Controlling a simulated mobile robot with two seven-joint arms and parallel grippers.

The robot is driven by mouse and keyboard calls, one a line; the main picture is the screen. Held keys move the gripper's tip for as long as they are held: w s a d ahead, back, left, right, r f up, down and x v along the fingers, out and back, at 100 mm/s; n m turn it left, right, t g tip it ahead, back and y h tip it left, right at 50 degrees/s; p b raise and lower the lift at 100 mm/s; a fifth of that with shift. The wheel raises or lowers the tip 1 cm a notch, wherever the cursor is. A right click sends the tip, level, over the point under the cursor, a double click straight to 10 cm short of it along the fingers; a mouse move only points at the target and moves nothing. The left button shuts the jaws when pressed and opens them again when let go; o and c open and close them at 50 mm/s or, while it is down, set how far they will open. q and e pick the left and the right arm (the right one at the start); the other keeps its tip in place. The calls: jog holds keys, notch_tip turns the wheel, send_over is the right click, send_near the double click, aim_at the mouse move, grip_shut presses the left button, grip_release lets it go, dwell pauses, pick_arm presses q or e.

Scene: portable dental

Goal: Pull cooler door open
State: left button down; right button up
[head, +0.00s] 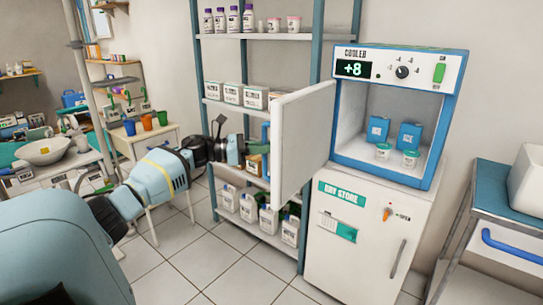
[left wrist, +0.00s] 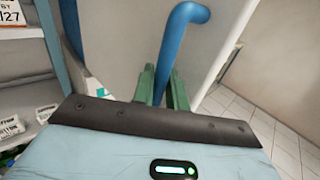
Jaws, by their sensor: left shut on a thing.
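The white cooler (head: 457,68) with blue trim stands on a white cabinet, its display reading +8. Its white door (head: 304,140) is swung wide open to the left, showing the inside. My left gripper (head: 258,149) is at the outer face of the door. In the left wrist view, its green fingers (left wrist: 163,88) are shut on the blue door handle (left wrist: 180,38), one on each side. The handle is mostly hidden in the head view. My right gripper is not in view.
Two blue boxes (head: 378,128) and two small tubs (head: 383,151) stand inside the cooler. A shelf rack (head: 270,36) with bottles and cartons is behind my left gripper. A trolley (head: 513,187) stands at the right. Tiled floor (head: 215,262) is clear in front.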

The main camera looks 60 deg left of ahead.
pick_arm(q)
jog(key=shift+a+r, duration=0.2)
jog(key=c, duration=1.5)
grip_release()
jog(key=shift+f, duration=0.1)
jog(key=v, duration=0.7)
jog(key=shift+s+p, duration=0.3)
jog(key=shift+s, duration=0.05)
jog(key=shift+a, duration=0.15)
